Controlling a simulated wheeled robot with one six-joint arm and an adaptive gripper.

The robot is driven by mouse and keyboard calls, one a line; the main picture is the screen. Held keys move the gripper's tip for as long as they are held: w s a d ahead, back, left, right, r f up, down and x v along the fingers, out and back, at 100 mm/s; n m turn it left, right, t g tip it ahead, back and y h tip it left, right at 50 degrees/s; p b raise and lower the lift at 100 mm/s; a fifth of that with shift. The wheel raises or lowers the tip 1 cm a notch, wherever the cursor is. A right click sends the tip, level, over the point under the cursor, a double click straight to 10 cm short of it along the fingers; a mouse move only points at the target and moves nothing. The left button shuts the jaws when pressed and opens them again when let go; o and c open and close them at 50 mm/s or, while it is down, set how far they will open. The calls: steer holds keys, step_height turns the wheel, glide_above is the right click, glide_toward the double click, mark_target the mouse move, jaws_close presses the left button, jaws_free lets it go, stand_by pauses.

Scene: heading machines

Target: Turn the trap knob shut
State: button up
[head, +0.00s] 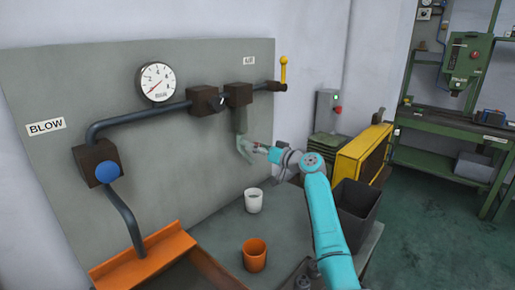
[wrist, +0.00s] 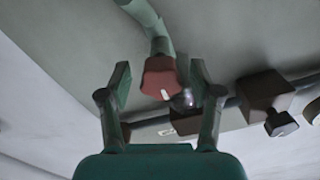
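The trap knob (wrist: 160,77), dark red with a white mark on its face, sits at the end of a grey-green pipe in the wrist view. My gripper (wrist: 160,84) is open, with one finger on each side of the knob and gaps showing on both sides. I cannot tell how deep the knob lies between the fingers. The knob is not clearly visible there.
A pressure gauge (head: 157,82), a blue knob (head: 107,172) and a yellow lever (head: 283,70) are on the panel. A white cup (head: 253,201) and an orange cup (head: 254,254) stand below my arm. A dark bin (head: 357,212) stands to the right.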

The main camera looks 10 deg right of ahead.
steer(key=v, duration=1.2)
stand_by(0.5)
